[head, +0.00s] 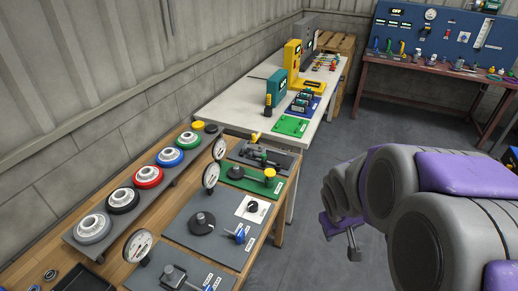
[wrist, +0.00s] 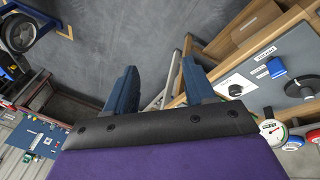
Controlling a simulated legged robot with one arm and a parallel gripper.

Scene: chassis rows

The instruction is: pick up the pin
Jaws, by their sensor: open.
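I cannot single out the pin with certainty; the parts are small and their labels unreadable. On the grey board (head: 185,238) in the head view lie a white plate with a dark round spot (head: 252,208), a small blue part (head: 240,236) and a black disc with a raised hub (head: 202,223). The wrist view shows the white plate (wrist: 225,82), the blue part (wrist: 276,67) and the black disc (wrist: 302,86) at right. My gripper (wrist: 160,78) is open, with nothing between its fingers. In the head view my gripper (head: 346,236) hangs over the floor, right of the bench and apart from it.
The wooden bench (head: 155,140) carries dial gauges (head: 211,175) and a rack of coloured ringed parts (head: 148,176). A white table (head: 225,112) with fixtures stands behind it. A brown workbench (head: 425,70) stands at the back right. The grey floor (head: 365,130) between them is clear.

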